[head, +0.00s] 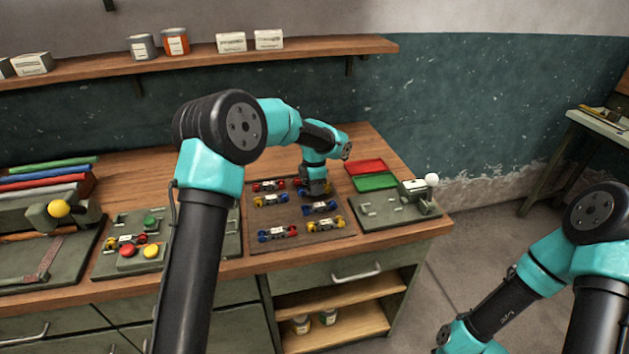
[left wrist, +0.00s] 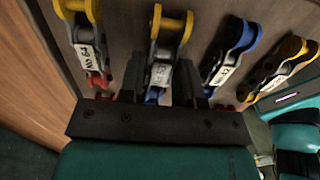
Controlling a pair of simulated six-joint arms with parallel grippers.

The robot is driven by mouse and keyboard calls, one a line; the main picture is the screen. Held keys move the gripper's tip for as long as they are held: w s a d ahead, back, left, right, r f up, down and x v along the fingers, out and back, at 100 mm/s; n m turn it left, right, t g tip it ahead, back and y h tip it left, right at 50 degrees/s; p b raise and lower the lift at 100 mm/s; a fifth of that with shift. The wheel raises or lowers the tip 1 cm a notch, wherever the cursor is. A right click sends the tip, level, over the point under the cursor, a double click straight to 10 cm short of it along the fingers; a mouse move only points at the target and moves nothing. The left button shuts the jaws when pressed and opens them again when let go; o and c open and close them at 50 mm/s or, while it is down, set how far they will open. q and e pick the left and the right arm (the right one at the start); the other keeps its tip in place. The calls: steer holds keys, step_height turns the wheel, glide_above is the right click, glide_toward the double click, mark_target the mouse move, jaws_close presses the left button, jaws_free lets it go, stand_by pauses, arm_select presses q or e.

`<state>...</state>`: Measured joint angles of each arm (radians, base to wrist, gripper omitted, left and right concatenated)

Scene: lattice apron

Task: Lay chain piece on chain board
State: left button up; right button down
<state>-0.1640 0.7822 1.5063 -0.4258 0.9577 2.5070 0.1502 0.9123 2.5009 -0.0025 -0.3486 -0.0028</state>
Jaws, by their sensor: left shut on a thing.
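My left gripper (head: 314,190) is at the back right part of a brown board (head: 292,243), which looks like the chain board. In the left wrist view the gripper (left wrist: 160,88) is shut on a chain piece (left wrist: 168,48) with a yellow end, a blue end and a white label. I cannot tell whether this piece touches the board. Beside it are a piece with yellow and red ends (left wrist: 82,42), a blue-ended piece (left wrist: 228,58) and a yellow-ended piece (left wrist: 282,68). My right arm is at the lower right of the head view; its gripper is out of frame.
A grey fixture (head: 390,211) with a white knob (head: 432,179) stands right. A button panel (head: 104,263) is left.

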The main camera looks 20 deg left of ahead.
arm_select(q)
steer(key=shift+f, duration=0.4)
steer(key=o, duration=1.1)
step_height(320, 180, up, 17)
steer(key=shift+r, duration=0.2)
